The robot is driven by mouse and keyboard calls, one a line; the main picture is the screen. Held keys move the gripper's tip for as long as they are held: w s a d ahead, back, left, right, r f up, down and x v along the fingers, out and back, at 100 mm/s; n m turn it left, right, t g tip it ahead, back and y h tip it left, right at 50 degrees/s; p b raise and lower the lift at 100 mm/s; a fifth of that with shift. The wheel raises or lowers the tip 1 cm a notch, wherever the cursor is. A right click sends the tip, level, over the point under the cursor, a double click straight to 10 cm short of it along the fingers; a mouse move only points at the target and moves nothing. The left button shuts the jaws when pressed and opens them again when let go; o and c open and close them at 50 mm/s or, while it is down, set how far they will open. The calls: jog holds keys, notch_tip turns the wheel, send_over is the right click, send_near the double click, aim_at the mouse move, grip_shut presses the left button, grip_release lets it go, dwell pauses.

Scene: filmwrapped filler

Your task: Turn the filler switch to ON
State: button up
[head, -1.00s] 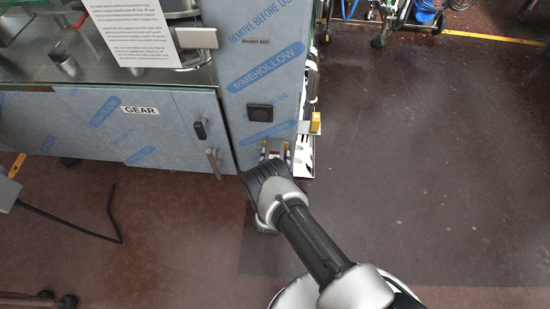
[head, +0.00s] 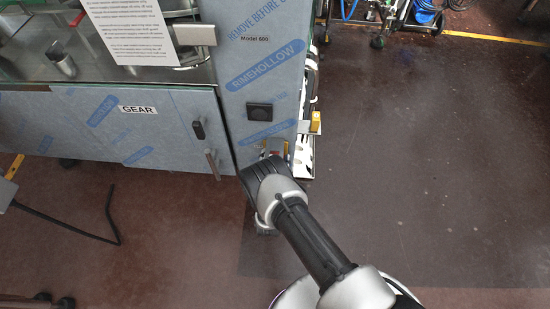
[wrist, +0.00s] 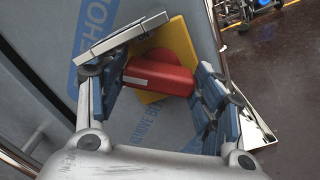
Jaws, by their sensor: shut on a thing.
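The filler switch shows in the wrist view as a red handle (wrist: 158,76) on a yellow plate (wrist: 177,40), fixed to the film-covered panel. My gripper (wrist: 158,88) has its blue-padded fingers on either side of the red handle and is shut on it. The handle lies crosswise between the pads, slightly tilted in the picture. In the head view my gripper (head: 275,152) is at the lower part of the narrow panel, and its fingers and wrist hide most of the switch.
A black square fitting (head: 259,112) sits above the switch on the panel. A yellow piece (head: 316,121) sticks out on the machine's right side. The floor to the right is open.

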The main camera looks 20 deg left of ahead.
dwell(0.3)
jog(key=o, duration=1)
jog(key=shift+o, duration=0.2)
